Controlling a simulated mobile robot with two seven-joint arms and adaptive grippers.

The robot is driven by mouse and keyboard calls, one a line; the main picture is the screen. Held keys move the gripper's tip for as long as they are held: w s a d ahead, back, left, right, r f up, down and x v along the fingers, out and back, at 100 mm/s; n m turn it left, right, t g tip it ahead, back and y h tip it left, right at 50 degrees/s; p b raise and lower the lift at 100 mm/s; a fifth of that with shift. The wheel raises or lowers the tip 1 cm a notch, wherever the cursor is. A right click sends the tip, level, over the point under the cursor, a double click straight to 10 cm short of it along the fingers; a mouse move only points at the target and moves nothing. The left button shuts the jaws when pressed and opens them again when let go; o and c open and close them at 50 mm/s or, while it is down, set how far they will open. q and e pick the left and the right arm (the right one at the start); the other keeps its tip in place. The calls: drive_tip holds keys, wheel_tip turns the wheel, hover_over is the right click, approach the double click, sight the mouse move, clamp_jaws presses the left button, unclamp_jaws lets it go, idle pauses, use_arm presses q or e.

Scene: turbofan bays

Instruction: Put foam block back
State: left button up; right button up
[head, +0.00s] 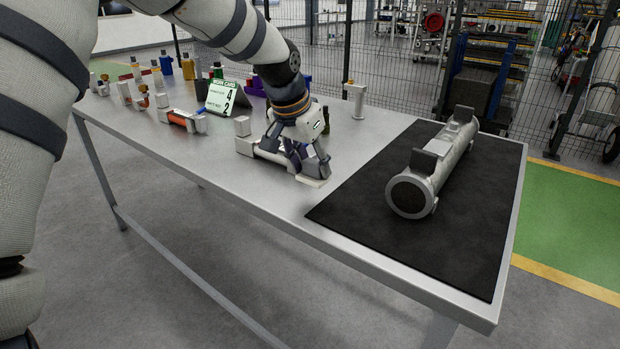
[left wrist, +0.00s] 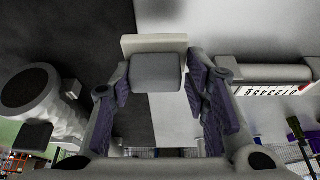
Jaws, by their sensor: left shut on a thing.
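My left gripper (head: 312,172) reaches down to the table near the left edge of the black mat. In the left wrist view, its purple-padded fingers (left wrist: 165,100) stand on both sides of a grey block, which I take for the foam block (left wrist: 157,73), and are shut on it. A wider cream slab (left wrist: 153,43) shows at the far side of the block; a cream edge (head: 312,183) also shows under the fingers in the head view. Whether the slab is part of the block, and whether it touches the table, I cannot tell. My right gripper is not in view.
A large grey cylinder (head: 432,172) with dark saddles lies on the black mat (head: 360,215). A silver labelled tube (left wrist: 265,75) lies close beside my gripper. A pale T-shaped piece (head: 356,98), a work card (head: 222,97) and several small parts stand further back.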

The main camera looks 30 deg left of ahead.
sight(304, 163)
use_arm(q)
drive_tip(key=shift+w+a+f, duration=0.1)
drive_tip(key=shift+a+f, duration=0.15)
drive_tip(key=shift+f, duration=0.8)
drive_tip(key=shift+w+a+f, duration=0.1)
drive_tip(key=shift+a+f, duration=0.1)
drive_tip(key=shift+f, duration=0.8)
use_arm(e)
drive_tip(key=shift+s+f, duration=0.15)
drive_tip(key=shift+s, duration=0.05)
use_arm(q)
drive_tip(key=shift+f, duration=0.1)
drive_tip(key=o, duration=1.1)
drive_tip(key=shift+f, duration=0.1)
drive_tip(key=shift+r, duration=0.35)
drive_tip(key=v, duration=0.6)
drive_tip(key=shift+s+r+p, duration=0.1)
drive_tip(key=shift+r+p, duration=0.25)
drive_tip(key=v, duration=0.5)
drive_tip(key=shift+s, duration=0.15)
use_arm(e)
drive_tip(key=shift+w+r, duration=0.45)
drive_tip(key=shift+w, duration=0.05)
use_arm(q)
drive_tip(key=shift+f, duration=0.1)
